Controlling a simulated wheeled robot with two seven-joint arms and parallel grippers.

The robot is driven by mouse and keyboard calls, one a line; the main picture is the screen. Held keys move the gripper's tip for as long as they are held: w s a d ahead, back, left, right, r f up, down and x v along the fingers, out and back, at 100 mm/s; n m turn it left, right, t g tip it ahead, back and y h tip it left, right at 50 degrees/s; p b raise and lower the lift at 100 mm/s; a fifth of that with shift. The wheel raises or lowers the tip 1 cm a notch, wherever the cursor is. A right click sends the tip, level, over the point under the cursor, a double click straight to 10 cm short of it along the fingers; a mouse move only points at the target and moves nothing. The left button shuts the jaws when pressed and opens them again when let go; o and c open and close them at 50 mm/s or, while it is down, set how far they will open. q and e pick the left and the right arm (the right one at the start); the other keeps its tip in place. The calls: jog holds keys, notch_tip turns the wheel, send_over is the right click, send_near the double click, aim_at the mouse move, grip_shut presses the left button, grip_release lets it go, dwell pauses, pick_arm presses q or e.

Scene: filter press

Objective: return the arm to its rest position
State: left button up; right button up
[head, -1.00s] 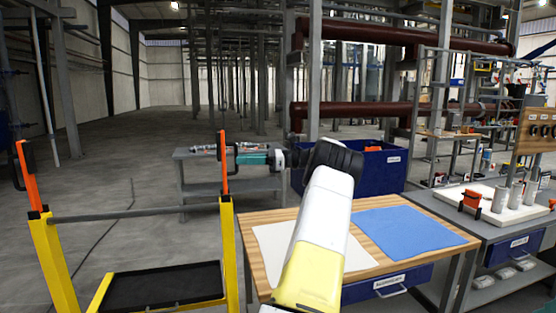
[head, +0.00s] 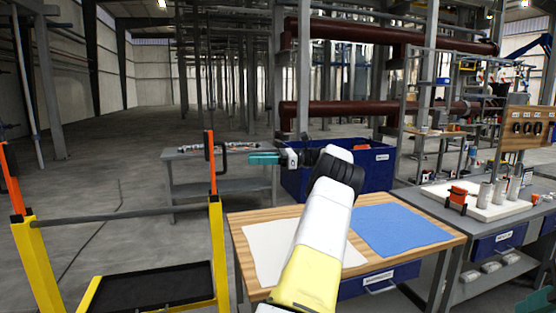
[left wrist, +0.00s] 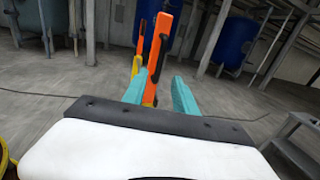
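My left arm (head: 325,215) rises from the bottom middle of the head view, bends at a dark joint and points left. Its left gripper (head: 263,158), with teal fingers, is in the air above the table's far side, in front of a grey bench. In the left wrist view the two teal fingers (left wrist: 160,92) stand apart with nothing held. An orange upright (left wrist: 162,55) shows between them, beyond the fingertips. A small teal part at the bottom right of the head view (head: 538,303) may be my right gripper; its fingers cannot be made out.
A yellow cart frame (head: 217,250) with orange uprights and a black tray (head: 150,287) stands at left. A wooden table (head: 420,240) bears a white sheet (head: 270,250) and a blue mat (head: 400,228). A blue bin (head: 380,172) is behind it. Open floor lies at far left.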

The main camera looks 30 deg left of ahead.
dwell(0.5)
pick_arm(q)
jog(key=s+d+f+n+t+h, duration=0.25)
jog(key=s+d+t+h, duration=0.25)
jog(key=s+t+h, duration=0.25)
jog(key=s+d+f+n+t+h, duration=0.1)
jog(key=s+d+n+t+h, duration=0.1)
jog(key=s+d, duration=0.4)
jog(key=s+d+f+n+t+h, duration=0.1)
jog(key=s+d+n+t+h, duration=0.2)
jog(key=d, duration=1.4)
jog(key=s+d+f+n+t+h, duration=0.1)
jog(key=s+d+t+h, duration=0.3)
jog(key=s+d, duration=0.6)
jog(key=shift+s+d+f+n+t, duration=0.4)
jog(key=shift+d+n, duration=0.25)
jog(key=shift+d, duration=0.2)
